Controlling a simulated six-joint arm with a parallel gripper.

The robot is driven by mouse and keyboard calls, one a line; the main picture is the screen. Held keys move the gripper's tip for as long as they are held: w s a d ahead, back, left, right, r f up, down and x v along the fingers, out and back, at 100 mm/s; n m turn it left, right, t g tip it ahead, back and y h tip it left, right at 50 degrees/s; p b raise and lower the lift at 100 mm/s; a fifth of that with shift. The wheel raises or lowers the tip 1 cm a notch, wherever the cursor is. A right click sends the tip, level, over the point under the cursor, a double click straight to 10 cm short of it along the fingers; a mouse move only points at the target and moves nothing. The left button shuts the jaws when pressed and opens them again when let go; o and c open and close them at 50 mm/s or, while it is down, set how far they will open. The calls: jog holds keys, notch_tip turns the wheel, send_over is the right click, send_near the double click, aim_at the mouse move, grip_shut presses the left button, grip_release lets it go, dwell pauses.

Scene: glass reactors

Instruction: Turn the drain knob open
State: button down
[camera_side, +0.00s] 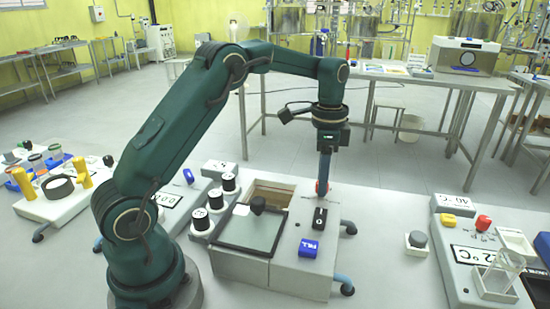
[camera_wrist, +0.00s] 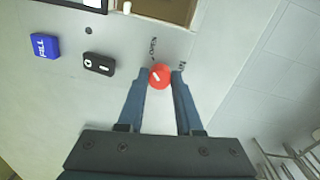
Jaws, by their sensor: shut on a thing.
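The drain knob (camera_wrist: 160,76) is a round red knob with a white mark, on the pale panel of the station. In the wrist view it sits between the tips of my gripper (camera_wrist: 161,80), which is shut on it. Lettering reading "OPEN" (camera_wrist: 153,46) is printed beside it, with a second label on the other side that I cannot read fully. The white mark slants toward the OPEN side. In the side view my gripper (camera_side: 324,180) points straight down at the panel, and only a bit of the red knob (camera_side: 321,187) shows behind the blue fingers.
A blue FILL button (camera_side: 308,248) and a black switch (camera_side: 320,218) are on the same panel. Another station (camera_side: 480,260) is at the right.

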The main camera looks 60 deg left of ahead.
jog(key=c, duration=0.6)
grip_release()
jog(key=shift+a+r, duration=0.1)
jog(key=shift+r, duration=2.5)
